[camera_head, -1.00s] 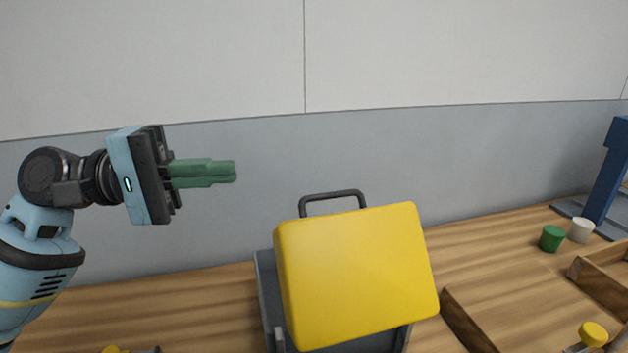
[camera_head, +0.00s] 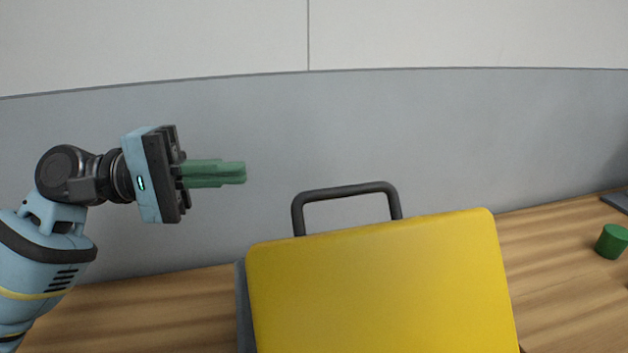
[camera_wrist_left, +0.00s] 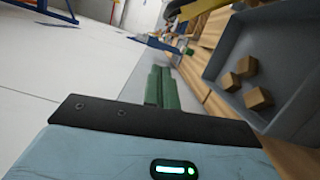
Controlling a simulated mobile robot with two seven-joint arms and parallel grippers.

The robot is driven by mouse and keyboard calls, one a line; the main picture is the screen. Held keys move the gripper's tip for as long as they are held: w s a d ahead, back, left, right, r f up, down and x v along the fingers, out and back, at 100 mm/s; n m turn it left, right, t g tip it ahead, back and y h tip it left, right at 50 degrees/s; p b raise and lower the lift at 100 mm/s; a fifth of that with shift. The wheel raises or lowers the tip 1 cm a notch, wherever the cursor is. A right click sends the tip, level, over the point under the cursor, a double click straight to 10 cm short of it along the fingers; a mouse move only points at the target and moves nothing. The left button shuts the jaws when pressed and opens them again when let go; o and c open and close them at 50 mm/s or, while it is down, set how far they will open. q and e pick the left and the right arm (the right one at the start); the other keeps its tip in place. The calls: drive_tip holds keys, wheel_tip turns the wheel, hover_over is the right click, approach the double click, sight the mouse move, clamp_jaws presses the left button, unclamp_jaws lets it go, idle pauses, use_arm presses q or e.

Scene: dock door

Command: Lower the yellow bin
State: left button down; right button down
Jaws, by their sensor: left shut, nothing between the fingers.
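The yellow bin (camera_head: 380,290) shows in the head view as a broad, tilted yellow face at the lower middle; its lower part is cut off. A dark handle (camera_head: 347,190) rises behind its top edge. A grey edge (camera_head: 242,300) shows along its left side. My left gripper (camera_head: 244,172) is shut and empty, up and to the left of the yellow bin and apart from it. Its green fingers also show in the left wrist view (camera_wrist_left: 160,88). My right gripper is not in view.
In the left wrist view, a grey open container (camera_wrist_left: 222,52) holds brown cubes (camera_wrist_left: 246,67). A green cup (camera_head: 612,241) stands on the wooden bench (camera_head: 560,270) at the right. A grey and white wall (camera_head: 450,130) stands behind. Bare bench shows left of the yellow bin.

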use_arm(q)
drive_tip(key=s+d+p, duration=0.2)
drive_tip(key=s+d, duration=0.1)
drive_tip(key=d, duration=0.8)
drive_tip(key=shift+r, duration=0.35)
drive_tip(key=shift+d, duration=0.1)
drive_tip(key=shift+r, duration=0.1)
